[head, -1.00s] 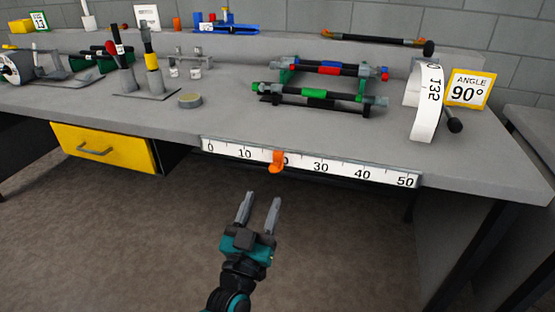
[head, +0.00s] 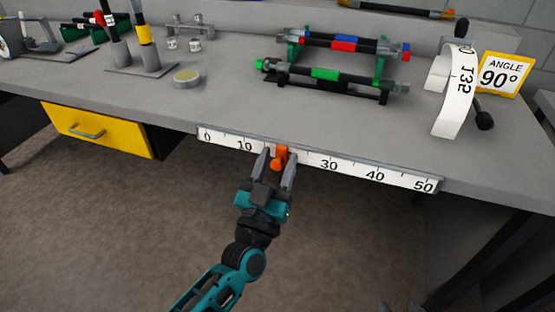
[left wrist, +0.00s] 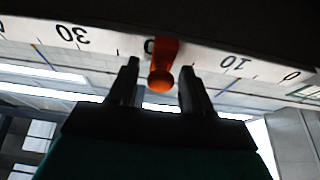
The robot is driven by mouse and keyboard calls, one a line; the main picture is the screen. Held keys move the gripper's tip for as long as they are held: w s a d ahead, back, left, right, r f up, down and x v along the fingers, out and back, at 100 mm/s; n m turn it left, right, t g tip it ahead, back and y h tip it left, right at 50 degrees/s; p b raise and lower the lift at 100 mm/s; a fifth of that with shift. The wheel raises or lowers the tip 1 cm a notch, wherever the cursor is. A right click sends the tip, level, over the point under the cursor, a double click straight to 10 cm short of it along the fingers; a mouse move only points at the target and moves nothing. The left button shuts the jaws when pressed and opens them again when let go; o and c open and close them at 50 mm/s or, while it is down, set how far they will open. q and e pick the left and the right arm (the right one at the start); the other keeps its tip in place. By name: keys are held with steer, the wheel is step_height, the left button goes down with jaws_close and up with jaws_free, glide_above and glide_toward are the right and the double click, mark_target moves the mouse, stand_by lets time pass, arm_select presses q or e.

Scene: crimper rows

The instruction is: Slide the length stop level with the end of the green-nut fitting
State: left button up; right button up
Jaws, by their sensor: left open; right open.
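The orange length stop (head: 281,158) sits on the white ruler (head: 355,170) along the bench's front edge, near the 20 mark. My left gripper (head: 278,153) is open, with its two fingers on either side of the stop. In the left wrist view the stop (left wrist: 162,76) is between the fingers (left wrist: 160,68), with a gap visible on both sides. The hose with the green nut (head: 270,65) lies on the front of a rack; the nut is at its left end, behind and slightly left of the stop. My right gripper is not in view.
A second hose with red and blue bands (head: 344,43) lies behind on the rack. A white angle dial (head: 455,95) and an ANGLE 90° sign (head: 500,75) stand to the right. A round tin (head: 187,78) lies left. The yellow drawer (head: 98,130) is below the bench.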

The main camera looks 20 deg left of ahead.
arm_select(q)
steer(key=shift+c, duration=0.2)
jaws_close()
stand_by(0.3)
steer(key=shift+a, duration=0.55)
steer(key=a+p, duration=0.2)
steer(key=a, duration=1.2)
steer(key=shift+w+a, duration=0.3)
steer(key=shift+a, duration=0.1)
steer(key=shift+o, duration=0.2)
jaws_free()
